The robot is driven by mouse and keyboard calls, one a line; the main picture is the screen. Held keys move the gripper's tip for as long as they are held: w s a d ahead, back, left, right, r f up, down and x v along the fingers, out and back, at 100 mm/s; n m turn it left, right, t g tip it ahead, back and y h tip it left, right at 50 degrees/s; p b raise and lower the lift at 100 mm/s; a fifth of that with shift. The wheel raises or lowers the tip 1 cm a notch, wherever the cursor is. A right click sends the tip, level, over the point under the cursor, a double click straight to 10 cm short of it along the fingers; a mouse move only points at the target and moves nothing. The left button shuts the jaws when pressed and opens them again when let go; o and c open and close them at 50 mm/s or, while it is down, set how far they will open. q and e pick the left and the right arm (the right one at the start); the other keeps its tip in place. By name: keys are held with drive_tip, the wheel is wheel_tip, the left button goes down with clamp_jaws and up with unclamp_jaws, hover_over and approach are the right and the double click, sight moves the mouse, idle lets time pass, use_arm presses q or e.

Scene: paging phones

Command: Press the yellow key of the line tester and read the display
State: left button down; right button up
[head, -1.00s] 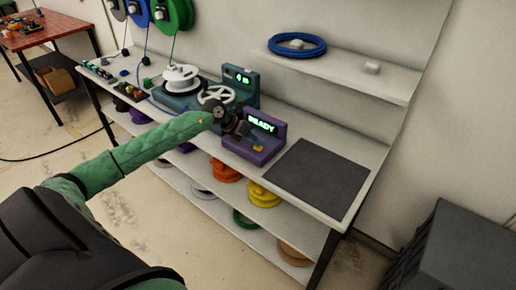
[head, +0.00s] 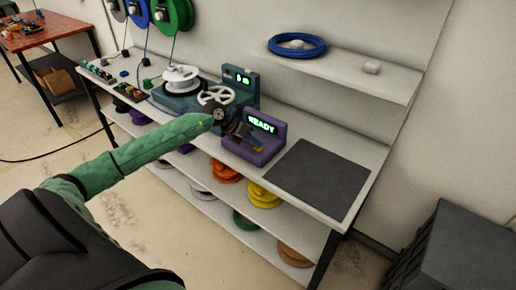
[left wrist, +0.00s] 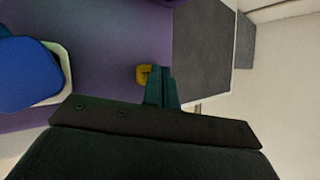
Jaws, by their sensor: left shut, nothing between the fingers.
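The purple line tester (head: 268,151) stands on the bench, and its display (head: 262,123) reads READY in green. Its yellow key (head: 259,149) is on the low front part; it also shows in the left wrist view (left wrist: 142,75), partly covered by a fingertip. My left gripper (head: 252,143) is shut and empty, with its tips right at the key. In the left wrist view the closed fingers (left wrist: 162,85) appear just right of the key. I cannot tell whether they touch it. My right gripper is not in view.
A dark mat (head: 318,180) lies right of the tester. A teal machine (head: 238,84) with a white handwheel stands left of it. A blue cable coil (head: 297,45) lies on the upper shelf. A dark crate (head: 460,250) stands at the lower right.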

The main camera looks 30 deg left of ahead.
sight(255, 148)
use_arm(q)
drive_tip(key=shift+f, duration=0.2)
drive_tip(key=shift+r, duration=0.1)
idle(0.5)
drive_tip(key=shift+r, duration=0.75)
drive_tip(key=shift+r+p, duration=1.1)
drive_tip(key=shift+r, duration=1.45)
